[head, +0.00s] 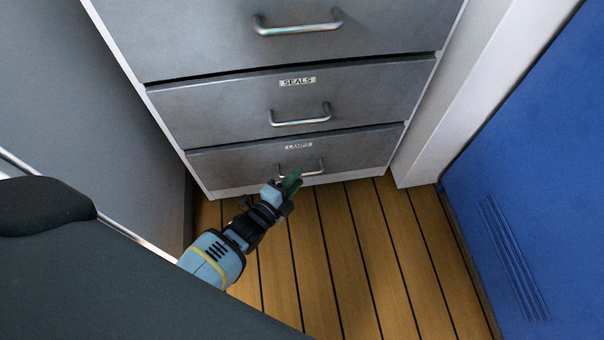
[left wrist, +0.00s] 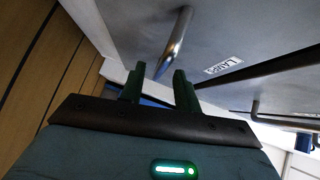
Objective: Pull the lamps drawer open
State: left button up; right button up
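The lamps drawer (head: 230,167) is the lowest grey drawer in the head view, with a white LAMPS label. It looks shut, in line with the drawer above. Its metal bar handle (head: 314,164) is partly hidden by my left gripper (head: 293,181). In the left wrist view the handle (left wrist: 176,40) runs down toward the space between the green fingers of my left gripper (left wrist: 157,83). The fingers stand apart and open, with the handle's near end seen between them. I cannot tell whether they touch it. The LAMPS label (left wrist: 223,65) shows to the right. My right gripper is not in view.
The seals drawer (head: 230,108) is above, and another grey drawer (head: 200,40) with a handle is above that; both look shut. A blue locker (head: 530,160) stands at the right, a grey panel (head: 90,120) at the left. The plank floor (head: 370,250) before the drawers is clear.

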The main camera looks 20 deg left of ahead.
pick_arm(q)
jog(key=shift+b+x, duration=0.6)
jog(key=shift+x, duration=1)
grip_shut()
